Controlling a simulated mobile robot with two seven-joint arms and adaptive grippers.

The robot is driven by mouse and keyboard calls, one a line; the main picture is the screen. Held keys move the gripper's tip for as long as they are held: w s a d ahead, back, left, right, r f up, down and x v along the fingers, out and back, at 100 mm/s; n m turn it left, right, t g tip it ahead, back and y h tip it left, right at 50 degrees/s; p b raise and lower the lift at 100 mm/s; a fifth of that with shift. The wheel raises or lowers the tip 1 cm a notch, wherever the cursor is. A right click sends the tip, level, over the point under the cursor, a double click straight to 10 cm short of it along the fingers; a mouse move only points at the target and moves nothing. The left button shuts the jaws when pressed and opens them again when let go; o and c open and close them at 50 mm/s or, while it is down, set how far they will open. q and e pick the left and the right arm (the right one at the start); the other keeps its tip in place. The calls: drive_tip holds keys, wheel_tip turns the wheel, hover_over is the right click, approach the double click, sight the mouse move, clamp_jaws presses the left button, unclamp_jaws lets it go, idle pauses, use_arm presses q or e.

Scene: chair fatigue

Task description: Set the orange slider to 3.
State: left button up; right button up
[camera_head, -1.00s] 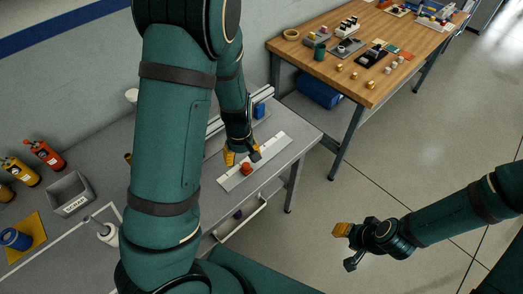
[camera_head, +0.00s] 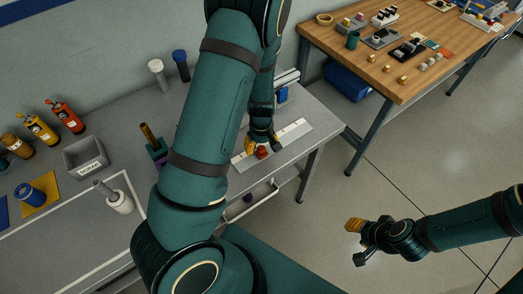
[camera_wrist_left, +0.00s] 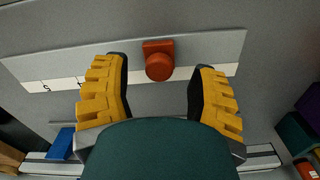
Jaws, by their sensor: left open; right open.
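The orange-red slider knob (camera_head: 262,153) sits on a pale scale plate (camera_head: 294,131) on the grey bench. In the left wrist view the knob (camera_wrist_left: 158,62) stands on the scale plate (camera_wrist_left: 215,50). Marks that look like 5 and 4 show at the plate's left; the rest of the scale is hidden by my fingers or too unclear to read. My left gripper (camera_head: 262,143) is open just over the knob, one yellow finger on each side, with gaps to both. My right gripper (camera_head: 357,242) is open and empty over the floor.
A blue block (camera_head: 282,93) stands by a metal rail behind the plate. A grey bin (camera_head: 86,157), bottles (camera_head: 68,117) and a white-based post (camera_head: 118,200) stand to the left. An open drawer (camera_head: 250,202) juts below the bench. A wooden table (camera_head: 400,85) stands beyond.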

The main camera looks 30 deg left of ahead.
use_arm(q)
drive_tip(key=shift+f, duration=1.1)
clamp_jaws()
drive_tip(key=shift+w+d+p, duration=0.15)
drive_tip(key=shift+w+d, duration=0.25)
drive_tip(key=shift+w, duration=0.55)
drive_tip(key=shift+w+d+p, duration=0.15)
drive_tip(key=shift+w+d, duration=0.25)
drive_tip(key=shift+w, duration=0.55)
drive_tip(key=shift+w+d+p, duration=0.15)
drive_tip(key=shift+w+d, duration=0.25)
drive_tip(key=shift+w, duration=0.55)
unclamp_jaws()
